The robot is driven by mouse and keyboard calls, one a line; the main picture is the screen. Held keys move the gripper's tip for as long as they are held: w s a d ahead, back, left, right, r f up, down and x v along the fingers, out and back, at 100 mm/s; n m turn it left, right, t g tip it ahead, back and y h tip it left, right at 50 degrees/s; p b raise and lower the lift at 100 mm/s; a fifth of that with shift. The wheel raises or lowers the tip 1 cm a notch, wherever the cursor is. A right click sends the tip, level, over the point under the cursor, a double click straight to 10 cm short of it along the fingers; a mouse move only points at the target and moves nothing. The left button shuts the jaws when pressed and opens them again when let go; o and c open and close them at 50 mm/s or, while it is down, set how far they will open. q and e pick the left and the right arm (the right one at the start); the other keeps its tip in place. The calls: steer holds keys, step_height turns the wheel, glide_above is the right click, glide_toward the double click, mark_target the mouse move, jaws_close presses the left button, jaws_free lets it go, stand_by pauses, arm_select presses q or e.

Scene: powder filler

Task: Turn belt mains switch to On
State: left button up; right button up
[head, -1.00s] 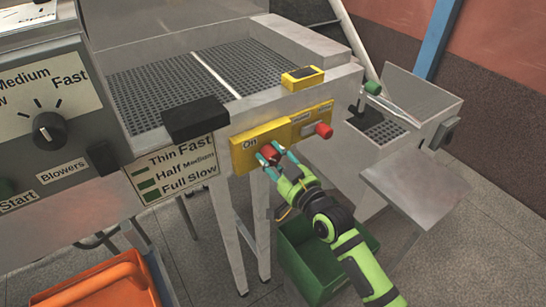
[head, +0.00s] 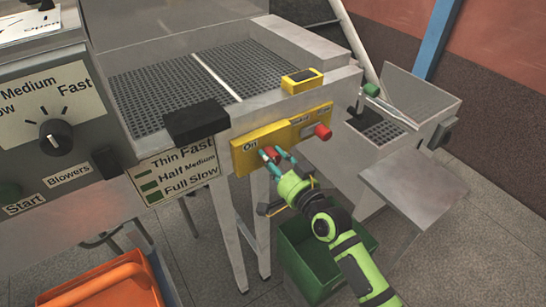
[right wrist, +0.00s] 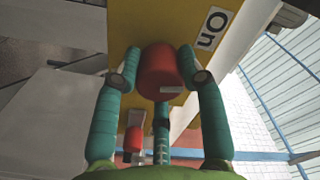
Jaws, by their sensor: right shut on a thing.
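The yellow switch panel (head: 262,148) is on the front edge of the belt machine, with an "On" label (head: 250,146) at its left end. My right gripper (head: 274,153) is at the panel just right of that label. In the right wrist view, its teal fingers (right wrist: 160,78) are shut around a red knob (right wrist: 160,65), which has a small pale mark on its lower edge. The "On" label (right wrist: 211,28) is above right of the knob there. In the head view the fingers largely hide this knob. My left gripper is not in view.
A second red knob (head: 322,132) sits at the panel's right end. A black box (head: 196,119) and a yellow box (head: 302,80) are on the machine's edge. A green bin (head: 300,250) stands below, and an orange bin (head: 105,285) at lower left.

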steer(key=m, duration=0.5)
steer(key=shift+r+m+p, duration=0.15)
steer(key=shift+m+p, duration=0.15)
steer(key=shift+p, duration=0.1)
steer(key=m+p, duration=0.1)
steer(key=m, duration=0.4)
steer(key=shift+m, duration=0.3)
steer(key=o, duration=1.1)
steer(key=shift+w, duration=0.1)
steer(key=shift+o, duration=0.2)
steer(key=shift+s+d, duration=0.2)
steer(key=shift+s, duration=0.1)
steer(key=v, duration=1.1)
steer(key=shift+s, duration=0.15)
steer(key=shift+d, duration=0.1)
